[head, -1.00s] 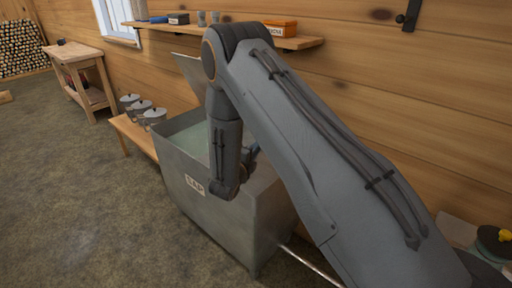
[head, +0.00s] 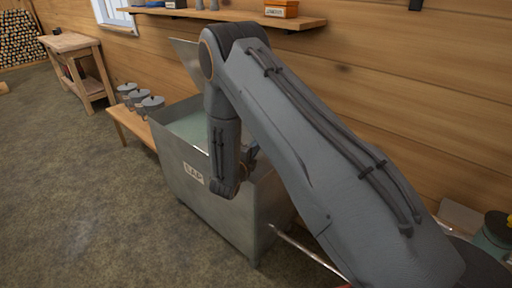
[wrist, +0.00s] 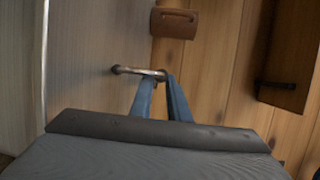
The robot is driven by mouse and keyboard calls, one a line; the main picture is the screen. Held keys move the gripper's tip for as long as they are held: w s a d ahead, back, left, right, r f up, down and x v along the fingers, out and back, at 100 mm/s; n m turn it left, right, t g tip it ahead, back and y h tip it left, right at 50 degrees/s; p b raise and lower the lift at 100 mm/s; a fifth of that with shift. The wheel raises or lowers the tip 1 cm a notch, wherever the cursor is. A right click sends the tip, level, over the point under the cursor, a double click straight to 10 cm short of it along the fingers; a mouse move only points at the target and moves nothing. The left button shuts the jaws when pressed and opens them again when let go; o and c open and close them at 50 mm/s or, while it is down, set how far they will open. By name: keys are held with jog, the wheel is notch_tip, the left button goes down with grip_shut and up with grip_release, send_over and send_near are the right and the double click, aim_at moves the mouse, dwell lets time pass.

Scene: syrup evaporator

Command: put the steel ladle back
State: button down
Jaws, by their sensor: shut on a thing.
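In the wrist view my gripper (wrist: 158,80) has its two blue fingers closed on a thin metal piece (wrist: 125,69). It looks like part of the steel ladle, seen nearly end-on; the rest of it is hidden. The metal piece lies crosswise at the fingertips, in front of a pale grey surface and wooden boards. In the head view my arm hangs over the near end of the grey SAP tank (head: 215,205), and it hides the fingers and the ladle. I cannot make out the ladle's resting place.
A wall shelf (head: 235,16) holds an orange box (head: 281,9). Lidded pots (head: 150,105) stand on a low bench left of the tank. A wooden table (head: 72,45) is farther back. A metal pipe (head: 300,248) runs from the tank.

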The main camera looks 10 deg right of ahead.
jog(key=c, duration=1.6)
grip_release()
